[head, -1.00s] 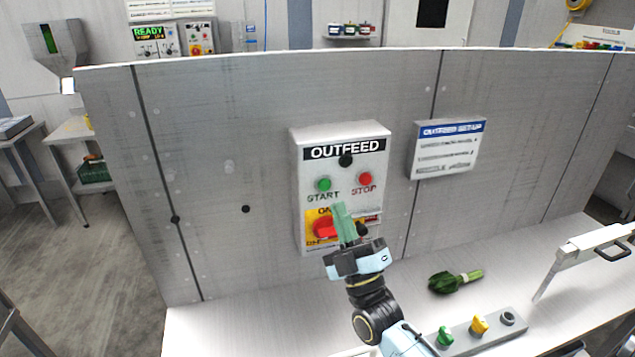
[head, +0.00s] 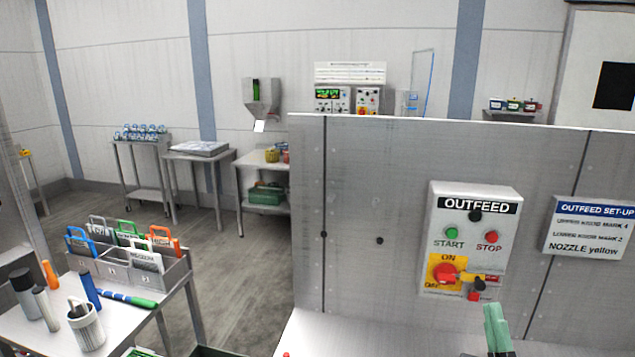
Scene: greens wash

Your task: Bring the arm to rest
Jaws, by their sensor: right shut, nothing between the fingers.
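My right gripper (head: 495,318) shows at the bottom right with its green fingers together and nothing between them. Its wrist and arm are cut off by the lower edge. The white OUTFEED box (head: 505,225) is on the grey panel above and behind the gripper. The box has a green START button (head: 451,232), a red STOP button (head: 492,237) and a red rotary switch (head: 446,274) on a yellow plate. The fingertips appear below the box, apart from the switch. My left gripper is not in view.
The grey panel (head: 365,190) stands behind a pale worktop (head: 330,335). A set-up card (head: 590,228) hangs right of the box. At left, a table (head: 35,330) holds a grey card rack (head: 175,275) and a cup of pens (head: 87,330). The floor between has free room.

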